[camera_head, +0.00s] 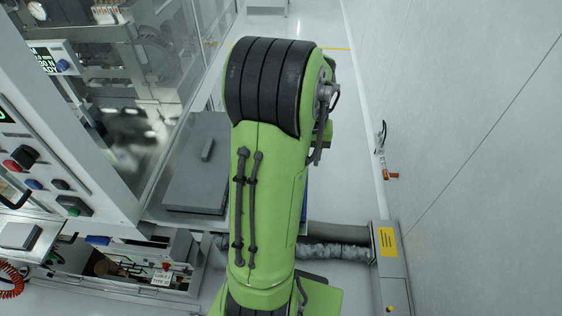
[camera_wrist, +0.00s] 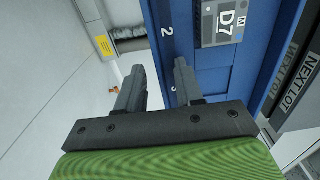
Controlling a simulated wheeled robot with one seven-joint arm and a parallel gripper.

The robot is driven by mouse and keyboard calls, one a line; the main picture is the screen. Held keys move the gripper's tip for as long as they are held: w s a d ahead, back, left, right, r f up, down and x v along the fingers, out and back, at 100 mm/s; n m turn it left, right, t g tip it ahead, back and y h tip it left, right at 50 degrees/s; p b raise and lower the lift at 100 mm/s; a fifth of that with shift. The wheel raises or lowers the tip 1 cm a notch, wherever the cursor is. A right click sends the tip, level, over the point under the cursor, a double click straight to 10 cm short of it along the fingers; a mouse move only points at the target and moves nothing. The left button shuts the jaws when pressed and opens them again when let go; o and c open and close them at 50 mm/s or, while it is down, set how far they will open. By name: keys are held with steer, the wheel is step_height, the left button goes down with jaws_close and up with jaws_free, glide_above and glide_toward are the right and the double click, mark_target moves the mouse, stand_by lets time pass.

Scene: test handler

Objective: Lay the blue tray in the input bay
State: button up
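The blue tray (camera_wrist: 215,75) fills the upper right of the wrist view, with a "D7" label and the numbers 2 and 3 on it. In the head view only a thin blue strip (camera_head: 304,203) shows beside my arm, which hides the rest. My gripper (camera_wrist: 162,68) is open, its fingers apart. In the wrist view the tray's left edge runs between the fingers, the right finger over the blue and the left one outside it. I cannot tell the depth or any touch. The gripper is hidden in the head view. I cannot make out the input bay for certain.
A grey slab with a handle (camera_head: 190,180) lies on a ledge left of my arm. The machine's control panel (camera_head: 45,165) stands at the left. A "NEXT LOT" label (camera_wrist: 298,82) is beside the tray. A white wall (camera_head: 460,130) bounds the right side.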

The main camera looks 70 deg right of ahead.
steer(key=shift+f, duration=0.25)
jaws_close()
steer(key=shift+r, duration=0.1)
step_height(320, 180, up, 10)
steer(key=shift+r+p, duration=0.25)
steer(key=shift+p, duration=0.15)
steer(key=shift+f, duration=0.1)
stand_by(0.3)
